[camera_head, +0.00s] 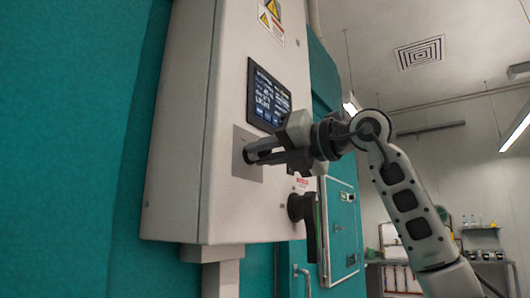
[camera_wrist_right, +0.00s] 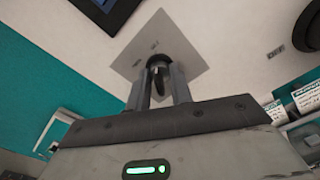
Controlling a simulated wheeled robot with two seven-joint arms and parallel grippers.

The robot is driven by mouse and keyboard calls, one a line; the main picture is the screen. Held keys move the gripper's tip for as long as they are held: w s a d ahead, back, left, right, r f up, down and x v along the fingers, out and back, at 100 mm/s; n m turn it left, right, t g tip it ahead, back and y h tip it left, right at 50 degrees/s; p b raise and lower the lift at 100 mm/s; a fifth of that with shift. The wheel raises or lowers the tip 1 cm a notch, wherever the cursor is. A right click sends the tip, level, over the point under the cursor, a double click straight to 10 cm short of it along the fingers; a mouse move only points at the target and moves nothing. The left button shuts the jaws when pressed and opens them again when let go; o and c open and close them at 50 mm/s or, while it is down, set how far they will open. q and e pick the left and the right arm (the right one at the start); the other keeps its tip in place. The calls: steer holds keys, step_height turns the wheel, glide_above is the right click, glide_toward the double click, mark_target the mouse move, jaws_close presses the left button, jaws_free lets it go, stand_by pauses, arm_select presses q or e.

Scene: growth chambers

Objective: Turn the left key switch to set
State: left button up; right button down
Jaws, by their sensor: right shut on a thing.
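A key switch (camera_wrist_right: 157,62) sits on a square grey plate (camera_wrist_right: 188,45) on the front of the pale control cabinet (camera_head: 185,130). The plate also shows in the head view (camera_head: 243,178), below the screen. My right gripper (camera_head: 255,154) reaches in from the right and its fingertips are at the plate. In the right wrist view its two fingers (camera_wrist_right: 158,80) are closed on the dark key part of the switch, one on each side. The small markings on the plate are too blurred to read, so I cannot tell the key's position. My left gripper is not in view.
A lit screen (camera_head: 268,97) is just above the plate. A black rotary handle (camera_head: 302,208) sticks out below and right of it. A teal door panel (camera_head: 342,230) stands farther right. Teal wall fills the left side. Shelves with bottles are far back right.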

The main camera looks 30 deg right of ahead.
steer(key=c, duration=1.6)
jaws_free()
arm_select(q)
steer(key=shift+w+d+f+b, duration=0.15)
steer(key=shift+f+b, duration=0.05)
steer(key=shift+b, duration=0.85)
arm_select(e)
steer(key=v, duration=1.6)
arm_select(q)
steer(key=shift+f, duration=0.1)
